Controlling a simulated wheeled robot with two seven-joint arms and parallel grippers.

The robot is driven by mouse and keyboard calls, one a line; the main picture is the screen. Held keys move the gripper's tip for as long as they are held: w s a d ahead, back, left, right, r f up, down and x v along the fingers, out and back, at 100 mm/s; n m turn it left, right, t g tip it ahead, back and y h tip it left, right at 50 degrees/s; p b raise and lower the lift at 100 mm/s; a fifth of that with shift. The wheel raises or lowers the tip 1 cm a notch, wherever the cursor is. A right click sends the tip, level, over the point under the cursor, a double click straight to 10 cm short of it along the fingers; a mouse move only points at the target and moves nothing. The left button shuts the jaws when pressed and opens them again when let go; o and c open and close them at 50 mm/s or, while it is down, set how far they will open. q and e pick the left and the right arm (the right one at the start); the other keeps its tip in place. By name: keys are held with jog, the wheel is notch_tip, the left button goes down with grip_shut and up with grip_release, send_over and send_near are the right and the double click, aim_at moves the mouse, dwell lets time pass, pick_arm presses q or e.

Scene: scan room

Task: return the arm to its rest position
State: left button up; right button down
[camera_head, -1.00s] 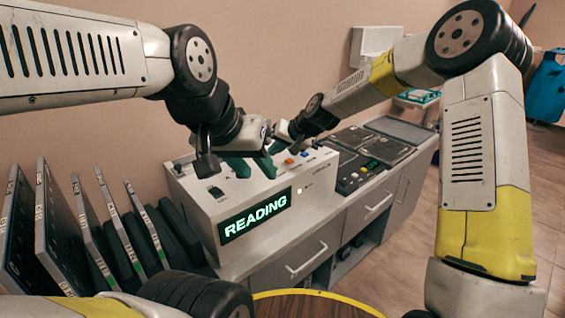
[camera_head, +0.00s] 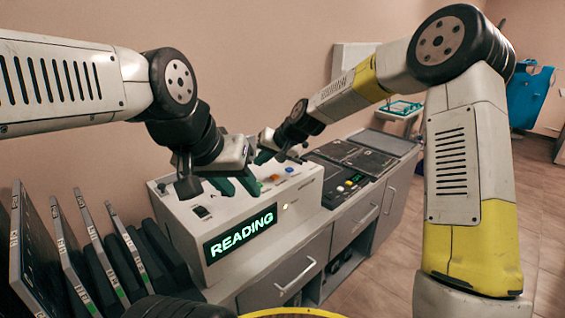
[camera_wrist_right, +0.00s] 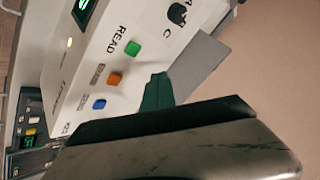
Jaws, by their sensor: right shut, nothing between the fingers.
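My right arm comes in from the right in the head view, bent at its elbow. Its gripper (camera_head: 263,156) is shut and empty above the top of the white reader (camera_head: 172,212), near the back. The right wrist view shows a dark finger and a green fingertip (camera_wrist_right: 157,91) close to the panel with the green READ button (camera_wrist_right: 133,48). My left gripper (camera_head: 235,185) hangs lower, over the left part of the reader's top. The reader's screen (camera_head: 240,233) reads READING in green.
Several upright panels (camera_head: 70,262) lean in a row left of the reader. A control panel with buttons (camera_head: 338,180) and dark plates (camera_head: 372,156) lie to its right on the grey cabinet (camera_head: 300,277).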

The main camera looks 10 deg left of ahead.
jog(key=s+d+r+t+h, duration=0.1)
jog(key=s+d+r+h, duration=0.1)
jog(key=s+d+r, duration=0.6)
jog(key=s+d+r+h, duration=0.25)
jog(key=s+d, duration=0.35)
jog(key=d, duration=0.5)
jog(key=s+d+m, duration=0.1)
jog(key=s+d, duration=0.5)
jog(key=s, duration=0.3)
jog(key=s+d+m, duration=0.1)
jog(key=s+d, duration=0.5)
jog(key=s, duration=0.3)
jog(key=shift+d+r+h, duration=0.25)
jog(key=shift+d+h, duration=0.05)
jog(key=shift+h, duration=0.15)
